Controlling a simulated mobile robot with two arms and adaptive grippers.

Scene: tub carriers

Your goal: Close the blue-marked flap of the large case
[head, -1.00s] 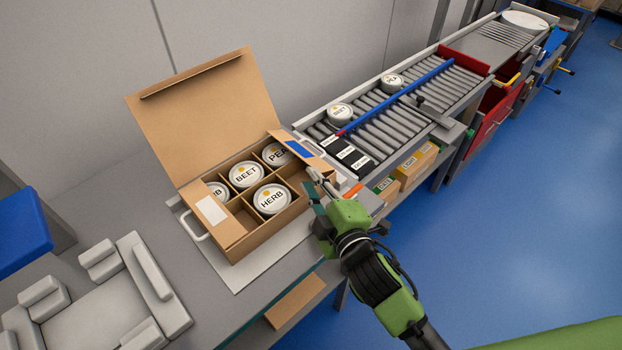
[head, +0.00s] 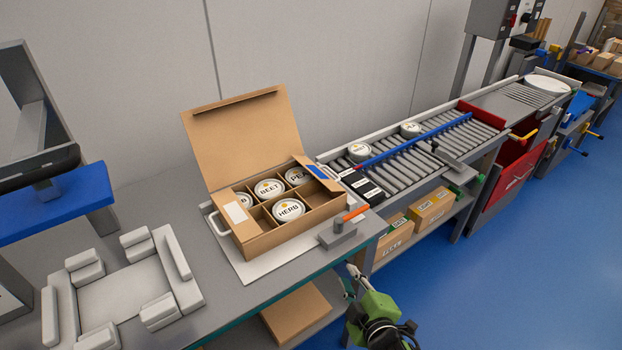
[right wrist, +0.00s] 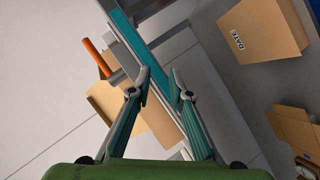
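The large case (head: 270,241) is an open cardboard box on the bench, its tall lid (head: 240,140) standing up at the back. Its blue-marked flap (head: 318,172) is at the right end, by the compartments there; I cannot tell its exact angle. A white-marked flap (head: 236,213) lies inward at the left end. Tubs marked HERB (head: 288,210), BEET (head: 269,188) and PEA (head: 298,176) sit in compartments; another is partly hidden. My right gripper (head: 352,282) is empty, in front of and below the bench edge. Its fingers are apart in the right wrist view (right wrist: 160,88). My left gripper is out of view.
A grey block with an orange handle (head: 355,214) stands at the bench's front edge, right of the case. A roller conveyor (head: 405,165) with two tubs runs right. A grey padded fixture (head: 125,290) is at left. Cardboard boxes (head: 432,210) sit on the lower shelf.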

